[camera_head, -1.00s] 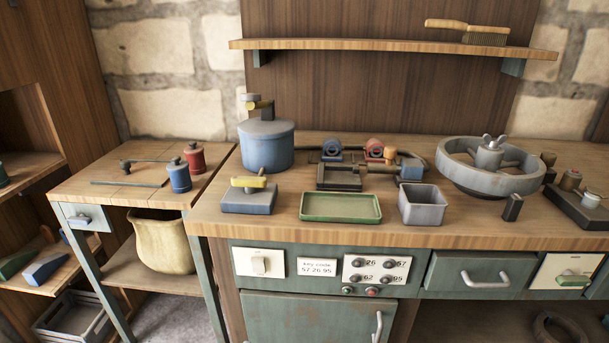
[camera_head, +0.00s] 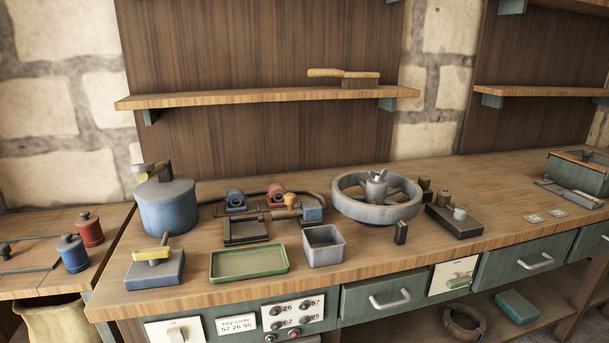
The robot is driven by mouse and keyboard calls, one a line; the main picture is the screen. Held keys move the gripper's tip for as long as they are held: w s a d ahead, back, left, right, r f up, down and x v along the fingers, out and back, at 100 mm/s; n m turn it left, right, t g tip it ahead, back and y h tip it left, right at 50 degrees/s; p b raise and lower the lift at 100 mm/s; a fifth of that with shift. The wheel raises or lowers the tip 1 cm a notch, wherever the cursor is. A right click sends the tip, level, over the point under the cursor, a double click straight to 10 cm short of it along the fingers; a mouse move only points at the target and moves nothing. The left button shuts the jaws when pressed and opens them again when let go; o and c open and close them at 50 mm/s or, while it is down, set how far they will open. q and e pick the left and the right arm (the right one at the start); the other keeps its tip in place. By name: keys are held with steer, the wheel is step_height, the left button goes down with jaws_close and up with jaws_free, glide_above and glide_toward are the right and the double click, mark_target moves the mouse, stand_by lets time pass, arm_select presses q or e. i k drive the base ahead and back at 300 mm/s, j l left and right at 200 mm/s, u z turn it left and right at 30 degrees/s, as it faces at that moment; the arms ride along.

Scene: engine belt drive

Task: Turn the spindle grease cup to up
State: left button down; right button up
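A grey spoked wheel (camera_head: 348,207) lies flat on the workbench. At its hub stands a small grey cup-like fitting with a winged top (camera_head: 377,186); I cannot tell for sure whether this is the spindle grease cup. Neither of my grippers is in view.
The workbench top (camera_head: 480,185) has free room right of the wheel. A green tray (camera_head: 248,263), a grey open box (camera_head: 324,246), a dark clamp-like fixture (camera_head: 246,231) and a dark block with small cups (camera_head: 455,222) stand around it. A brush (camera_head: 345,76) lies on the shelf above.

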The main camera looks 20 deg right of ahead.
mark_target(424, 181)
steer(key=z, duration=1.25)
